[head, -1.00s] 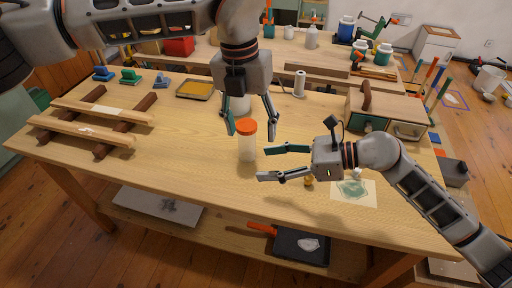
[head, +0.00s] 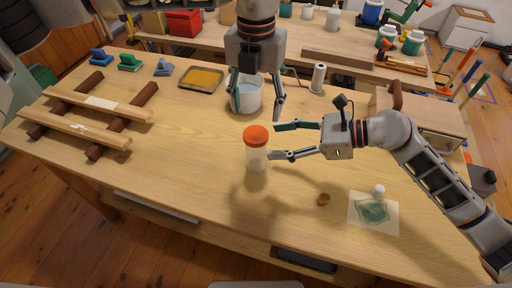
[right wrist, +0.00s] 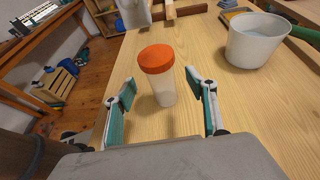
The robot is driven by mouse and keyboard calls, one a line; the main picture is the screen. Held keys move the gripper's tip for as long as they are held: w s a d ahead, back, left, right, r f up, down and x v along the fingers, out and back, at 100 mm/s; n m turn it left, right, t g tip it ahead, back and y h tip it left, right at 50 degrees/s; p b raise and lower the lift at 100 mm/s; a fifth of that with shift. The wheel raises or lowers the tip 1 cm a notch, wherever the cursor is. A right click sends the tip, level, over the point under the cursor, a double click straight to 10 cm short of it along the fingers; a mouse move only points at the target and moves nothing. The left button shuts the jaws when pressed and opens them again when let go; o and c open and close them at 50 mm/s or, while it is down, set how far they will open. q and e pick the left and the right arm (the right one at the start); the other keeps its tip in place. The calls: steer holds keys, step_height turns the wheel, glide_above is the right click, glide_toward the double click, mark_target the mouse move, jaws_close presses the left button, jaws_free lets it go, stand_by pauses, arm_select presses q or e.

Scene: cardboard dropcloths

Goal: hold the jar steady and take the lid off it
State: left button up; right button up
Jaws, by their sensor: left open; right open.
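The jar (head: 256,159) is clear and stands upright on the wooden workbench, with an orange lid (head: 257,136) on top. In the right wrist view the jar (right wrist: 165,92) stands between and just beyond the fingertips, its lid (right wrist: 157,58) on it. My right gripper (head: 272,140) is open and level, its fingers pointing left at the jar from its right side. My left gripper (head: 254,107) is open and points down behind the jar, above and in front of a white pot. Neither gripper visibly grips the jar.
The white pot (head: 246,97) stands behind the jar, close to my left fingers. A small brown knob (head: 323,199), a white piece (head: 379,189) and a green-patterned sheet (head: 373,212) lie to the right. A wooden rack (head: 95,118) lies left. The bench's front middle is clear.

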mark_target(256, 143)
steer(key=shift+x, duration=3.5)
steer(key=shift+s, duration=0.1)
jaws_close()
